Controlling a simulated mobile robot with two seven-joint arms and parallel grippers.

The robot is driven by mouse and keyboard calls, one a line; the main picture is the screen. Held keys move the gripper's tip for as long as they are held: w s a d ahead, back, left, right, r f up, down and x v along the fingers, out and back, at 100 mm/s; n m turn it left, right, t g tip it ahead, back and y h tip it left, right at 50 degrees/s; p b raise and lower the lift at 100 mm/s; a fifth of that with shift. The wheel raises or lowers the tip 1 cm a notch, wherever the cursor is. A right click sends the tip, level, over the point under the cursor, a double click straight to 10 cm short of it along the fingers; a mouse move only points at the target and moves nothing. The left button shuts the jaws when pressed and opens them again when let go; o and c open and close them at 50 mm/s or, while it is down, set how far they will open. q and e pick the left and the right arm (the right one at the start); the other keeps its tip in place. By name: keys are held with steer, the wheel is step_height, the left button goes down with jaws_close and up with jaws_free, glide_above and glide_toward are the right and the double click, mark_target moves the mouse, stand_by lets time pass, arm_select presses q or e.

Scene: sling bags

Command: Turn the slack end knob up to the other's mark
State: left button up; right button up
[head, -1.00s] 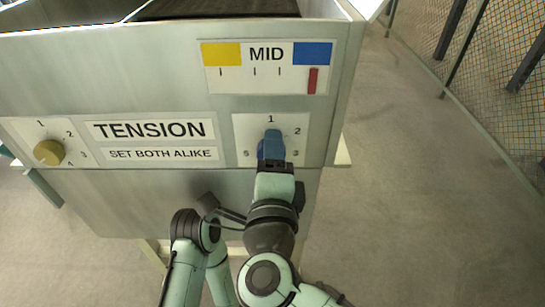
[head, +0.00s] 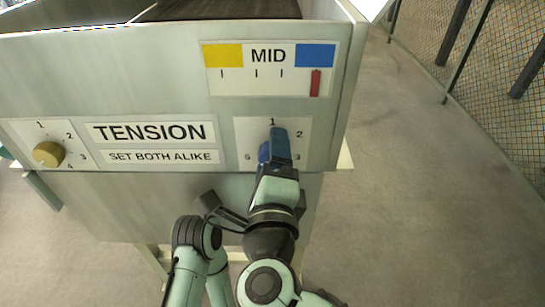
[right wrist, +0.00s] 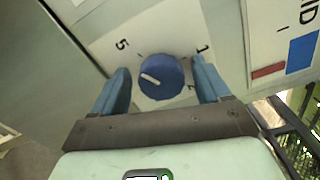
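The blue knob (right wrist: 160,77) sits on a white dial plate (right wrist: 112,38) in the right wrist view. Its white pointer line points left, on the 5 side; the exact mark is unclear. My right gripper (right wrist: 163,82) has its blue fingers on either side of the knob, with gaps visible. In the head view this gripper (head: 272,146) covers most of that dial. The yellow knob (head: 48,153) sits on the left dial plate (head: 22,130); its pointer is too small to read.
Between the dials are TENSION (head: 150,131) and SET BOTH ALIKE labels. Above the right dial is a MID gauge (head: 268,82); its red marker (head: 315,83) stands under the blue field. A mesh fence (head: 500,80) stands at the right, beyond open floor.

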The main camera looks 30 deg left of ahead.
arm_select(q)
steer(key=shift+t, duration=0.7)
steer(key=w+r, duration=0.1)
steer(key=w+r+p, duration=0.1)
steer(key=w+r, duration=0.1)
steer(key=shift+w+d+p, duration=0.2)
steer(key=shift+d+p, duration=0.05)
steer(key=shift+p, duration=0.1)
arm_select(e)
steer(key=v, duration=1.3)
steer(key=shift+s, duration=0.2)
steer(key=shift+d, duration=0.1)
